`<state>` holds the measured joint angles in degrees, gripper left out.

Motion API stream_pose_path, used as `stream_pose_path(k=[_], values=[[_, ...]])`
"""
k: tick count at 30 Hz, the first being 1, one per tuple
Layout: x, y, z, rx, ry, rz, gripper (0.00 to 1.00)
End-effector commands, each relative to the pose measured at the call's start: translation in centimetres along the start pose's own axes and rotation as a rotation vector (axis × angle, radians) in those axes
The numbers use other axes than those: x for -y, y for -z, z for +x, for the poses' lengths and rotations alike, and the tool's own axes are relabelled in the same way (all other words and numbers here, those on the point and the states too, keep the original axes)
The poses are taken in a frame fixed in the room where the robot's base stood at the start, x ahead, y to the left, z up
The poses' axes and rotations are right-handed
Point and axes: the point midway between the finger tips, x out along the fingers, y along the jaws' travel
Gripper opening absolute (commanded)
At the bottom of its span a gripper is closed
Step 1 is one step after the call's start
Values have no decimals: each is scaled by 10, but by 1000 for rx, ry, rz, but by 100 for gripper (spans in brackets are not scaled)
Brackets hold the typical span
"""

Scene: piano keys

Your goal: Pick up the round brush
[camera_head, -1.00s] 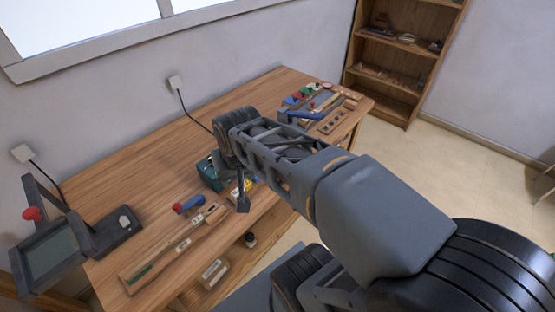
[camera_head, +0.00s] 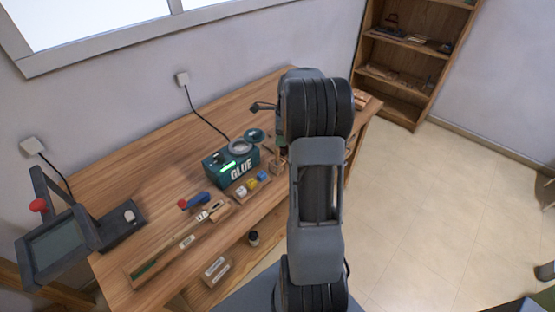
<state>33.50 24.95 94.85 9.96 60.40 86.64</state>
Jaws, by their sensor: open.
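I cannot single out the round brush with certainty. My arm rises through the middle of the view and hides the right part of the bench. A small dark part of my gripper (camera_head: 262,107) shows left of the wrist, above the bench and apart from the tray. It is open, and I see nothing held in it. The rest of it is hidden.
A green glue box (camera_head: 231,165) with a round roll on top stands mid-bench. Small coloured blocks (camera_head: 251,186) and a blue-and-red handle (camera_head: 194,201) lie in front. A dark stand with a screen (camera_head: 60,245) is at left. The bench's back left is clear.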

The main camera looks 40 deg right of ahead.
Motion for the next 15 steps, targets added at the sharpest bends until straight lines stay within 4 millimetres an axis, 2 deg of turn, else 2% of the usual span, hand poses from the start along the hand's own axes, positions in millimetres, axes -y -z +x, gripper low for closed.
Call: stream_pose_path(k=[6,15], values=[[-1,0,32,-1,-3,-3,51],[0,0,50,-1,-3,-5,51]])
